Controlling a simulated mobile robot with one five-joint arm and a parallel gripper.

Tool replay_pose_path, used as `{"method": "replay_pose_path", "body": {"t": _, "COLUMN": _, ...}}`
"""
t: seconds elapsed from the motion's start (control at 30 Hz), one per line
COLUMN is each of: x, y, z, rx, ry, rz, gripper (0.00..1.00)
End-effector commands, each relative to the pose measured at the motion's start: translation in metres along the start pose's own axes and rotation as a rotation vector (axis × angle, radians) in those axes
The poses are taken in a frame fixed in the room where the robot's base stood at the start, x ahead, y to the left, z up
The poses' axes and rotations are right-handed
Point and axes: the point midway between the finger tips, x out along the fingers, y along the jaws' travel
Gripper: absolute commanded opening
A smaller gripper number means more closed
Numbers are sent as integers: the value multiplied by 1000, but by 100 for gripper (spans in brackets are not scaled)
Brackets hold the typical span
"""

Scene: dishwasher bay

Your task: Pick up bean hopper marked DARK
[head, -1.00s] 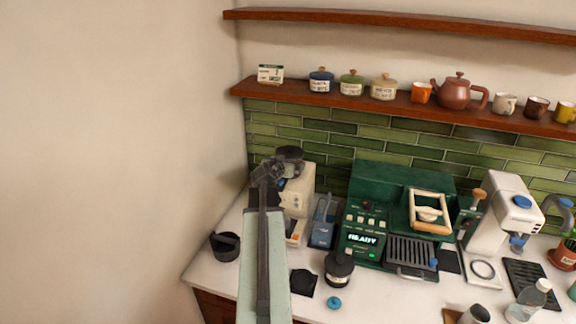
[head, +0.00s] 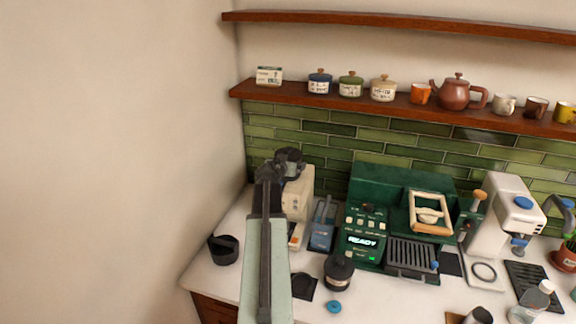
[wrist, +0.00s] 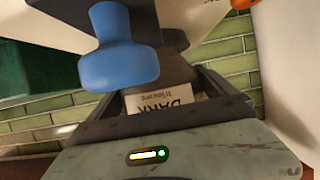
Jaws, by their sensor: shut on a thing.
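The bean hopper (head: 289,157) is a dark, round vessel at the top of the cream grinder (head: 298,200) in the head view. In the wrist view its white label (wrist: 160,101) reads DARK, upside down, between my gripper's fingers. My gripper (head: 275,168) is at the hopper's left side in the head view. In the wrist view my gripper (wrist: 165,108) is shut on the hopper, with a dark finger on each side. I cannot tell whether the hopper touches the grinder.
A blue knob-like part (wrist: 118,62) is close to the fingers in the wrist view. The green coffee machine (head: 375,185) stands to the right, below the wooden shelf (head: 330,96). A black canister (head: 338,270) and a dark cup (head: 223,249) stand on the white counter.

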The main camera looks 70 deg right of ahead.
Motion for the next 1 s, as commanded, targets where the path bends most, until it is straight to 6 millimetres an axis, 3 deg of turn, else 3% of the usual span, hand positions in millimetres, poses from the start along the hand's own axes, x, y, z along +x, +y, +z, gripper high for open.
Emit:
{"method": "replay_pose_path", "body": {"t": 0.23, "x": -4, "y": -1, "z": -8, "rx": 0, "ry": 0, "rz": -1, "gripper": 23}}
{"method": "replay_pose_path", "body": {"t": 0.53, "x": -16, "y": -1, "z": -39, "rx": 0, "ry": 1, "rz": -2, "gripper": 23}}
{"method": "replay_pose_path", "body": {"t": 0.77, "x": -19, "y": -47, "z": -30, "rx": -2, "ry": 0, "rz": -6, "gripper": 23}}
{"method": "replay_pose_path", "body": {"t": 1.0, "x": -29, "y": -116, "z": -26, "rx": -3, "ry": 0, "rz": -6, "gripper": 23}}
